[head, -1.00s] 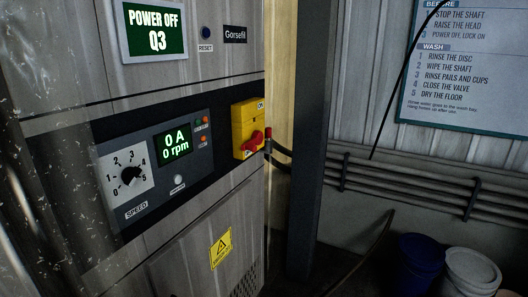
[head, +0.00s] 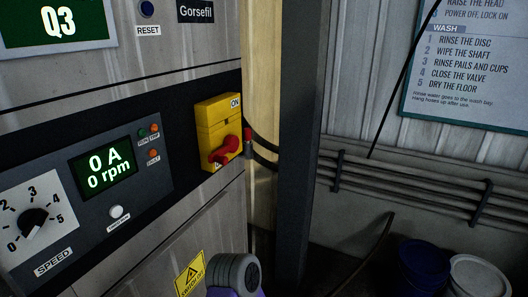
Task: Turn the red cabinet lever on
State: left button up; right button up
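The red lever (head: 226,151) sits on a yellow switch box (head: 219,112) on the cabinet front, near its right edge. The box carries an ON label at its top right. The lever slants, with one end at lower left and the other at upper right, turned away from ON; the label below is mostly hidden. A small red part (head: 247,135) shows just right of the lever, by the cabinet edge. A grey and purple part of my own arm rises at the bottom middle, below and apart from the lever. No gripper fingers are visible.
The cabinet panel has a speed knob (head: 34,222), a display (head: 103,168) reading 0 A and 0 rpm, and a white button (head: 116,212). A dark post (head: 304,130) stands right of the cabinet. Blue (head: 425,265) and white (head: 474,275) pails stand at lower right.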

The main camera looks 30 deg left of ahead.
aim_at(231, 144)
jog(key=u, duration=0.25)
jog(key=i, duration=0.75)
jog(key=u, duration=0.65)
